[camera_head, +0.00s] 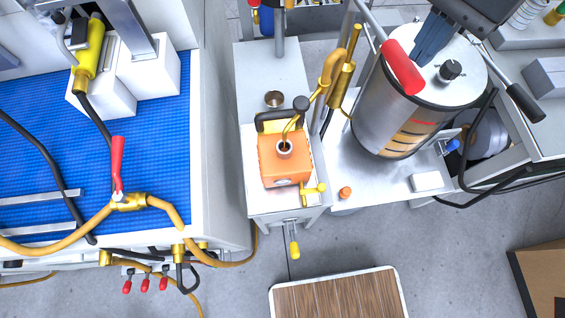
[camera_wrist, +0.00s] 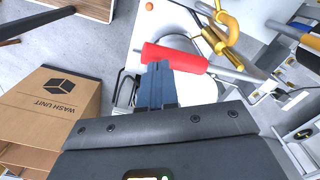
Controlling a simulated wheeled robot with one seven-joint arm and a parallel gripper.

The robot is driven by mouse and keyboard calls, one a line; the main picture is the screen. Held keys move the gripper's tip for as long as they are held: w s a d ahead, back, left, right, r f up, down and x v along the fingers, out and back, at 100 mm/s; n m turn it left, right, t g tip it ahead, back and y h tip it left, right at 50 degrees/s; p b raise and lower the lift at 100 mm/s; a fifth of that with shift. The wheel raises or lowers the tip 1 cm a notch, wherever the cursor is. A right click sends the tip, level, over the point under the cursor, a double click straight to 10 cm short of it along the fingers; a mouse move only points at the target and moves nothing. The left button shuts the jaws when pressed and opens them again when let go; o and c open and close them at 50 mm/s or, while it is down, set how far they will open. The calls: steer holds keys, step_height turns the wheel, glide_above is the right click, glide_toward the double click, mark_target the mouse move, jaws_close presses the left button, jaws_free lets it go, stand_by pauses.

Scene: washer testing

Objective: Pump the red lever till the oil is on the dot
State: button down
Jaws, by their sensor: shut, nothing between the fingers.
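The red lever (camera_head: 403,67) is a thick red grip on a metal rod, above the left rim of a steel tank (camera_head: 375,110). The grip also shows in the wrist view (camera_wrist: 185,58), just beyond my fingertips. My gripper (camera_head: 428,52) has blue fingers, shut and empty, right beside the grip; I cannot tell whether they touch it. The fingers also show in the wrist view (camera_wrist: 157,68). Amber gauge windows (camera_head: 405,138) sit on the tank front, with a small red mark (camera_head: 425,123) near them. The exact oil level and the dot are too small to make out.
An orange box (camera_head: 282,160) with a black handle stands left of the tank. A black-gripped lever (camera_head: 525,103) sticks out at the tank's right. A cardboard box (camera_wrist: 55,105) is on the floor. Brass pipes (camera_head: 340,85) stand close by the tank.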

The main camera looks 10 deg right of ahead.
mark_target(413, 69)
steer(key=shift+f+b, duration=3.45)
steer(key=shift+f, duration=2.5)
step_height(413, 69, up, 9)
steer(key=p, duration=0.8)
steer(key=shift+r+p, duration=0.1)
steer(key=shift+p, duration=0.2)
steer(key=shift+r, duration=1.45)
steer(key=shift+f+b, duration=3.5)
steer(key=shift+f, duration=2.45)
step_height(413, 69, up, 7)
steer(key=p, duration=0.7)
steer(key=shift+f, duration=0.1)
steer(key=shift+r, duration=2.6)
